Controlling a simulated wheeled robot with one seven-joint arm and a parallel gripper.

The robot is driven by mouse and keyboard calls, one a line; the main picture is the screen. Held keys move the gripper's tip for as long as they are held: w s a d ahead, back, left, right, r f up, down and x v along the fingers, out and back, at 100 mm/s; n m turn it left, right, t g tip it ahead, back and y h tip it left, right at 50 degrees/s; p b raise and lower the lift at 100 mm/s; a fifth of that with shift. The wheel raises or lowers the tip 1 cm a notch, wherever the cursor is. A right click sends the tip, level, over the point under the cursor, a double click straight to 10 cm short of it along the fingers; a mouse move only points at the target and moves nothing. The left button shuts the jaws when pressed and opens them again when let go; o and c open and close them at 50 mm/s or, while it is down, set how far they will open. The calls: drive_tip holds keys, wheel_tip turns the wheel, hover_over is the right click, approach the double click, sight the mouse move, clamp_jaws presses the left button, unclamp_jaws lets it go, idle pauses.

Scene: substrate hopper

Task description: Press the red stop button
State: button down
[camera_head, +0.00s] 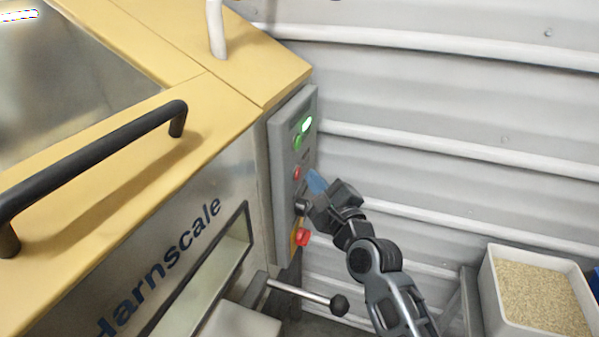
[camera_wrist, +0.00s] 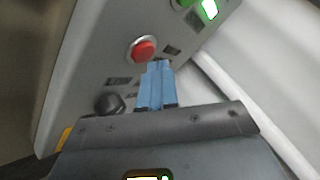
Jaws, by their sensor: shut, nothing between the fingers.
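The red stop button (camera_wrist: 143,49) is a round red cap in a pale ring on the grey control panel (camera_wrist: 90,55). In the head view the red button (camera_head: 297,173) shows on the panel (camera_head: 281,190), below a green one. My gripper (camera_head: 316,182) is in front of the panel, its blue fingers closed together with nothing between them. In the wrist view my fingertips (camera_wrist: 159,64) are just below and right of the red button; I cannot tell whether they touch the panel. Another red knob (camera_head: 303,238), on a yellow backing, sits low on the panel.
A lit green lamp (camera_head: 306,125) and green button (camera_head: 298,141) are above. A black knob (camera_wrist: 108,103) is lower on the panel. A lever with a black ball (camera_head: 339,305) sticks out below. A bin of grain (camera_head: 541,295) stands right. Corrugated wall (camera_head: 450,100) is behind.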

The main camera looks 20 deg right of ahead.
drive_tip(key=shift+w+a+p, duration=0.35)
drive_tip(key=shift+a+p, duration=0.15)
idle(1.0)
drive_tip(key=shift+d, duration=0.1)
drive_tip(key=shift+s+d+b, duration=0.5)
drive_tip(key=shift+d+b, duration=0.05)
drive_tip(key=shift+d, duration=0.05)
drive_tip(key=shift+s+d+b, duration=0.75)
drive_tip(key=shift+d, duration=0.25)
drive_tip(key=shift+s+d+b, duration=0.7)
drive_tip(key=shift+d, duration=0.3)
